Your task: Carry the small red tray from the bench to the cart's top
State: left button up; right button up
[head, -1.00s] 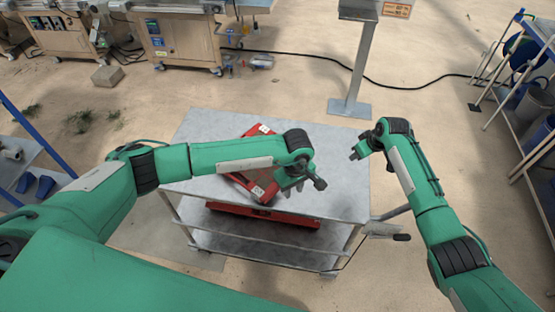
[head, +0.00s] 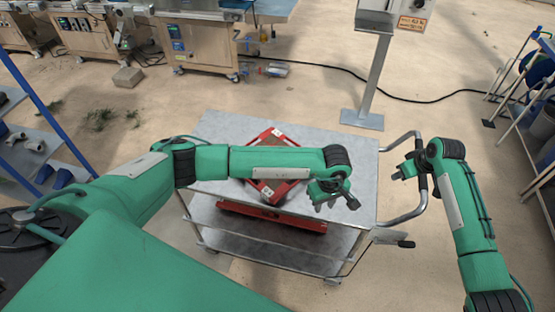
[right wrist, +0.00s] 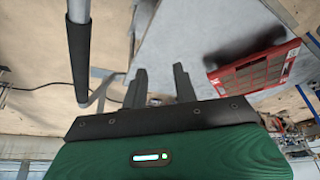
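The small red tray (head: 284,191) lies on the grey top of the cart (head: 225,128), set at an angle. My left forearm crosses in front of it and hides its middle. My left gripper (head: 335,206) is open and empty, just right of the tray at the cart top's near right part. My right gripper (head: 398,172) is off the cart's right side, near its handle. In the right wrist view its two fingers (right wrist: 160,82) are apart with nothing between them, and the red tray (right wrist: 250,66) shows on the cart top to their right.
Another red tray (head: 268,216) is on the cart's shelf below. The cart's handle (head: 418,205) curves out on its right; its dark grip shows in the right wrist view (right wrist: 80,60). A grey post (head: 372,85) stands behind. A blue rack (head: 535,85) is at far right. Floor behind the cart is mostly clear.

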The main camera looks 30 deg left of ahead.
jog(key=v, duration=0.7)
jog(key=shift+r, duration=0.3)
jog(key=shift+a, duration=0.1)
